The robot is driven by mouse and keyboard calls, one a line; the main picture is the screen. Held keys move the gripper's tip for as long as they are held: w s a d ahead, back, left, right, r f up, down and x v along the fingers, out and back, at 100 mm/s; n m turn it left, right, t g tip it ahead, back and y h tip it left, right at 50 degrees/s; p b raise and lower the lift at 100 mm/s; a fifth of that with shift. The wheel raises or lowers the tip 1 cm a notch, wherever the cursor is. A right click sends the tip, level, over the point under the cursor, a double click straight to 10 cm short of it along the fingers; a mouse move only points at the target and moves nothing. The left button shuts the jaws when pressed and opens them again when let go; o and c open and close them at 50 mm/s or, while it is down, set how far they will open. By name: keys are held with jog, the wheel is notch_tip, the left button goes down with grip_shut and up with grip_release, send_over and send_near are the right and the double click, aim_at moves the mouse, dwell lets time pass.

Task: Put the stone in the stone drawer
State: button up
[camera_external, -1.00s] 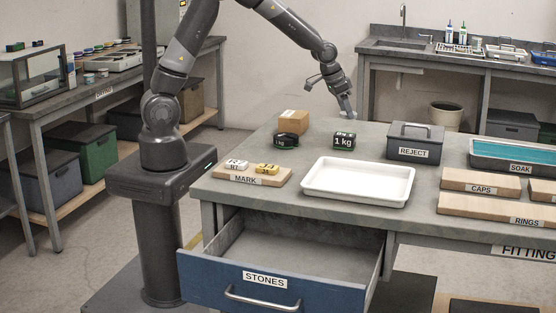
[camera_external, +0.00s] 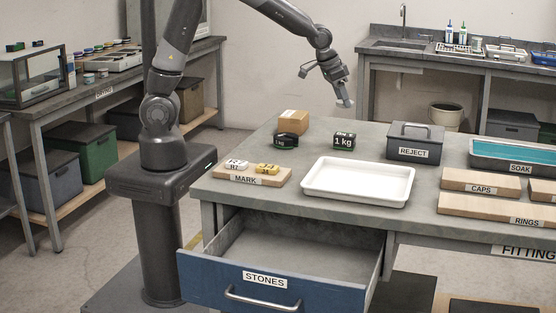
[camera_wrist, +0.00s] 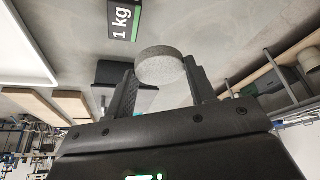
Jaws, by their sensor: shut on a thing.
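A round grey speckled stone (camera_wrist: 160,66) is held between the two fingers of my gripper (camera_wrist: 163,85) in the wrist view. In the external view my gripper (camera_external: 345,98) is above the back part of the table, and the stone's pale edge (camera_external: 346,103) shows at its tips, clear of the tabletop. The drawer labelled STONES (camera_external: 265,281) is pulled open at the table's front left. The part of its inside that shows is bare.
A white tray (camera_external: 311,192) lies on the table behind the open drawer. The 1 kg block (camera_external: 344,141), a dark round thing (camera_external: 286,140), a cardboard box (camera_external: 293,122), the MARK board (camera_external: 216,171) and the REJECT box (camera_external: 415,130) stand around it.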

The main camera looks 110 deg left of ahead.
notch_tip(320, 180, up, 4)
jog(key=w+d+m+h, duration=0.1)
jog(key=w+d+m, duration=0.25)
jog(key=d, duration=1.05)
jog(key=w+d+m+h, duration=0.15)
jog(key=w+d, duration=0.25)
jog(key=d, duration=1)
jog(key=s+d+m+h, duration=0.1)
jog(key=s+d+m, duration=0.25)
jog(key=d, duration=1.15)
jog(key=s+d+m+h, duration=0.15)
jog(key=s+d, duration=0.35)
jog(key=d, duration=1)
jog(key=shift+m+y, duration=0.3)
jog(key=shift+y, duration=0.2)
jog(key=f, duration=3.3)
jog(key=shift+w+a+f, duration=0.2)
jog(key=shift+w+f, duration=0.05)
jog(key=shift+w, duration=0.15)
jog(key=shift+f, duration=0.15)
